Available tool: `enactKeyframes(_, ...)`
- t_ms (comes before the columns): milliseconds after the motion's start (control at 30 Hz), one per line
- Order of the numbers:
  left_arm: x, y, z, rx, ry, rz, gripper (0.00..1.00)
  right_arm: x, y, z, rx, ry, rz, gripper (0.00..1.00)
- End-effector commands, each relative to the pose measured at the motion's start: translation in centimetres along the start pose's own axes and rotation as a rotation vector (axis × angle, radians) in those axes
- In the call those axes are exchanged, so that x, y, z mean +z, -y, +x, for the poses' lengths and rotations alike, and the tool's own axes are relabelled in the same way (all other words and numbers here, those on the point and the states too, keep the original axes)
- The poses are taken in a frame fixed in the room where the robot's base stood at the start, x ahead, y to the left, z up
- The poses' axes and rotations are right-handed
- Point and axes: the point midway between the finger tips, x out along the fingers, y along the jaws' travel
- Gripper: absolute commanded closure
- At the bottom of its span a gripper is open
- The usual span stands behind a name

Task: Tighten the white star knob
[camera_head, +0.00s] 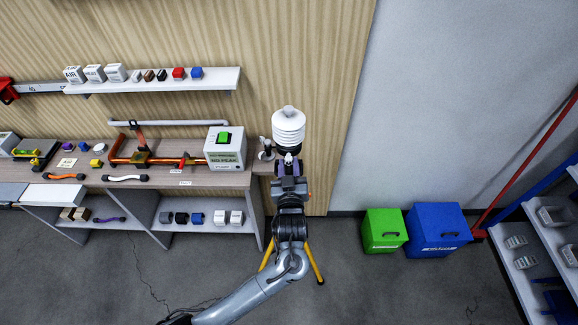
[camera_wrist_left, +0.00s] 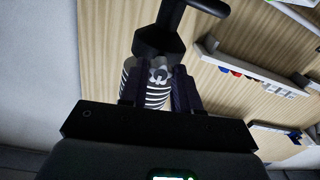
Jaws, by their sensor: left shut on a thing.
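The white star knob (camera_wrist_left: 158,76) shows in the left wrist view between my two dark fingers, in front of a white ribbed sensor housing (camera_wrist_left: 155,98). My left gripper (camera_wrist_left: 158,88) is shut on the knob. In the head view the white ribbed housing (camera_head: 288,128) stands upright with a rounded cap, just beyond my left gripper (camera_head: 288,160). The knob is hidden there behind the gripper. A black fitting (camera_wrist_left: 160,40) with a bar shows beside the knob in the wrist view. My right gripper is in neither view.
A workbench (camera_head: 225,178) with tools and a white box with a green button (camera_head: 224,148) stands left of my arm. A shelf (camera_head: 150,82) holds small blocks. Yellow legs (camera_head: 315,262) stand below. Green (camera_head: 384,231) and blue (camera_head: 437,229) bins are at right; floor between is clear.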

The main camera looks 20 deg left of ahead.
Motion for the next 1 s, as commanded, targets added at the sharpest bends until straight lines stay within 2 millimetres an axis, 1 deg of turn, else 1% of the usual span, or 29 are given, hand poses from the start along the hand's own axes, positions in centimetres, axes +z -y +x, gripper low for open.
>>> enactKeyframes(167,-0.3,0.0,0.0,-0.001,-0.003,0.065,0.99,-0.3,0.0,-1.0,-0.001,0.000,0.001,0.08)
enactKeyframes(367,-0.4,0.0,0.0,-0.001,-0.006,0.203,0.99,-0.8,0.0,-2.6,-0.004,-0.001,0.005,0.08)
enactKeyframes(600,-0.5,0.0,0.0,0.001,-0.015,0.426,0.99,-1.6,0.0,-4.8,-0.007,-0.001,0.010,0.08)
enactKeyframes(1000,-0.4,0.0,0.0,0.004,-0.031,0.807,0.99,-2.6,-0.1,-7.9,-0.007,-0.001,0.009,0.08)
